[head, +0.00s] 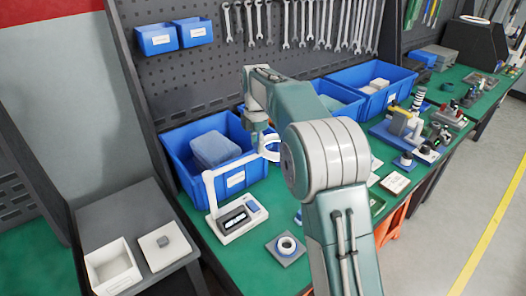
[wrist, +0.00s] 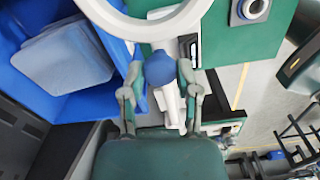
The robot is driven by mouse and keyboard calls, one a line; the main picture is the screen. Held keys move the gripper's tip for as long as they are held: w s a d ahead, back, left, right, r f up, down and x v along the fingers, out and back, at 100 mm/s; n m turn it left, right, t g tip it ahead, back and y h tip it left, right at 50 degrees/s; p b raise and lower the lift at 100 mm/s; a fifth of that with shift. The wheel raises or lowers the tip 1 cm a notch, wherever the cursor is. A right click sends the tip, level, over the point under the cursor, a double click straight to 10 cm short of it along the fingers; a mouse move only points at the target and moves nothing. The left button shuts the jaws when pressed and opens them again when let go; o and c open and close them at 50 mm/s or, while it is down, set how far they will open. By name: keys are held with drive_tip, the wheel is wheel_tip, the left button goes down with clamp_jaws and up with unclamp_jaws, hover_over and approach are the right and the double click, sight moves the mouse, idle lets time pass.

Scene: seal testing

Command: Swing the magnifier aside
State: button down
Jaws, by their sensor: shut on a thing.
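The magnifier's white ring (head: 266,153) is held over the bench by a white arm (head: 210,185) that rises from a base (head: 238,219) with a dark display and a blue button. In the wrist view the ring (wrist: 150,29) fills the top edge, with a blue knob (wrist: 158,68) at its near rim. My gripper (wrist: 158,75) has its two fingers on either side of this knob and is shut on it. In the head view my gripper (head: 258,122) is above and beside the ring, partly hidden by my arm.
A blue bin (head: 178,172) with a pale blue block (head: 214,149) stands close behind the magnifier. A grey plate with a round ring part (head: 287,245) lies in front. A tool pegboard (head: 230,75) rises behind. More bins and fixtures crowd the bench's right side.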

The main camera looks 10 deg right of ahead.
drive_tip(key=w+a+n, duration=0.1)
drive_tip(key=w+n, duration=0.1)
drive_tip(key=w, duration=0.1)
drive_tip(key=shift+a+f+n, duration=0.15)
drive_tip(key=shift+a+n, duration=0.15)
drive_tip(key=shift+a, duration=0.1)
drive_tip(key=shift+w, duration=0.1)
drive_tip(key=shift+c, duration=1.7)
unclamp_jaws()
drive_tip(key=shift+w, duration=0.15)
drive_tip(key=shift+a, duration=0.1)
wheel_tip(320, 180, up, 12)
